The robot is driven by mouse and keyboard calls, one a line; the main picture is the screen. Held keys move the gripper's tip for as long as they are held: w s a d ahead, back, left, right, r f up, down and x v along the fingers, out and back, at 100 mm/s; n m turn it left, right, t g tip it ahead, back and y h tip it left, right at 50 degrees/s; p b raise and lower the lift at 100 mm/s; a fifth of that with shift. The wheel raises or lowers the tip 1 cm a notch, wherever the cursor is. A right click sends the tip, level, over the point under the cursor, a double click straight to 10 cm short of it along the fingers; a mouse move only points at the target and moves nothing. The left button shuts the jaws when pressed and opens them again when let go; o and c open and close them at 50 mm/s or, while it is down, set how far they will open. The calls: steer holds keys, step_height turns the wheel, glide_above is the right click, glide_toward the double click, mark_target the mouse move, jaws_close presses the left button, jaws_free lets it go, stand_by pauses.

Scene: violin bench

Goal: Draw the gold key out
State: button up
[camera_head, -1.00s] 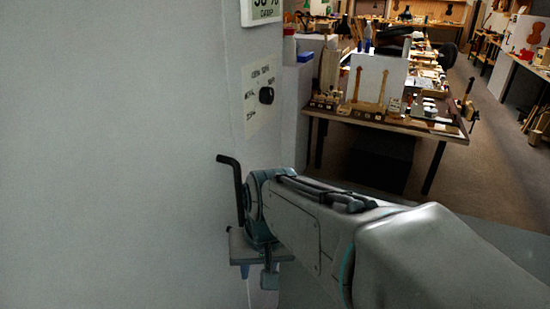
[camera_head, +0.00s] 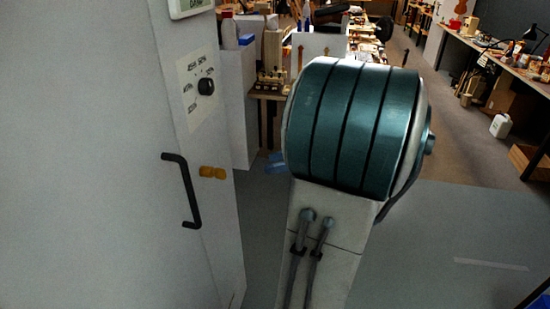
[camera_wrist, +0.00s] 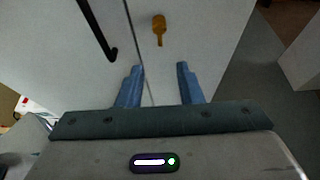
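The gold key (camera_head: 212,172) sticks out of the white cabinet's front panel, just right of the black door handle (camera_head: 184,190). In the wrist view the gold key (camera_wrist: 159,27) shows with its round head up and a thinner part below. My gripper (camera_wrist: 160,72) has two blue fingers spread apart with nothing between them. The key lies beyond the fingertips, roughly in line with the gap, and is not touched. In the head view my arm covers part of the scene, and the gripper's fingers are hard to make out there.
The white cabinet door (camera_head: 100,150) fills the left side. A dial (camera_head: 206,86) on a labelled plate sits above the key. A workbench with tools (camera_head: 272,82) stands behind my arm. Grey floor (camera_head: 470,230) is open at the right.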

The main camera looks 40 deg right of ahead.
mark_target(225, 172)
steer(key=x, duration=1.3)
steer(key=shift+w+a+p, duration=0.25)
steer(key=shift+p, duration=0.1)
jaws_close()
